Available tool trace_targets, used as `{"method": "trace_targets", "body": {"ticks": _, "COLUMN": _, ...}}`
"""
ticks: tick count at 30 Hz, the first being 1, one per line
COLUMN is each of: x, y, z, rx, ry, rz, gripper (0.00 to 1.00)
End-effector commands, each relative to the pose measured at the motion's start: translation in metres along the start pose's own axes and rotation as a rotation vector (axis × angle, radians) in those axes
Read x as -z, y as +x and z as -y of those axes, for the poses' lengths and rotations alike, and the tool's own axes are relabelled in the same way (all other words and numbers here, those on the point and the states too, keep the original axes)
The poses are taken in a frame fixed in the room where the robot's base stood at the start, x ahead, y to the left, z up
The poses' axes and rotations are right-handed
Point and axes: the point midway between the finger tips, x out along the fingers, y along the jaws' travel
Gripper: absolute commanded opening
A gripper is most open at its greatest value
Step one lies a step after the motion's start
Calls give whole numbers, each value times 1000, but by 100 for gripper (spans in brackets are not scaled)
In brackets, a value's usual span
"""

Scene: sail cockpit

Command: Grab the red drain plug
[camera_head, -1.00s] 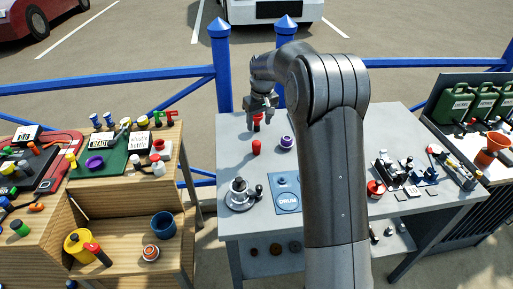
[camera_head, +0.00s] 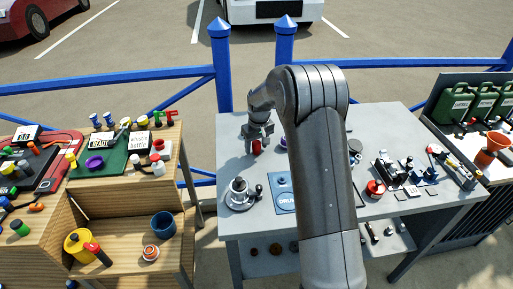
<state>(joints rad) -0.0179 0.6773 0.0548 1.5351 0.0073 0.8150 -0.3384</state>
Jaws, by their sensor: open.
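A small red piece (camera_head: 256,147), which looks like the red drain plug, stands on the grey table (camera_head: 228,165) near its back left. My gripper (camera_head: 257,143) points down right at this red piece, with its fingers around or just behind its top; I cannot tell which. The jaws are open, and the piece looks unheld, still at table height. My arm hides the middle of the table.
A round metal fitting (camera_head: 240,192) and a blue DRUM plate (camera_head: 284,197) lie in front of the red piece. A red-and-black round item (camera_head: 375,188) and a blue-based rack (camera_head: 405,175) stand right of my arm. A blue rail (camera_head: 110,77) runs behind.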

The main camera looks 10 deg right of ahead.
Motion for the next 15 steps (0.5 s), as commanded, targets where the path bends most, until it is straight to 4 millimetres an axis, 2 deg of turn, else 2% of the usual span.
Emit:
{"method": "trace_targets", "body": {"ticks": 5, "x": 0, "y": 0, "z": 0, "rx": 0, "ry": 0, "rz": 0, "gripper": 54}}
{"method": "trace_targets", "body": {"ticks": 15, "x": 0, "y": 0, "z": 0, "rx": 0, "ry": 0, "rz": 1, "gripper": 26}}
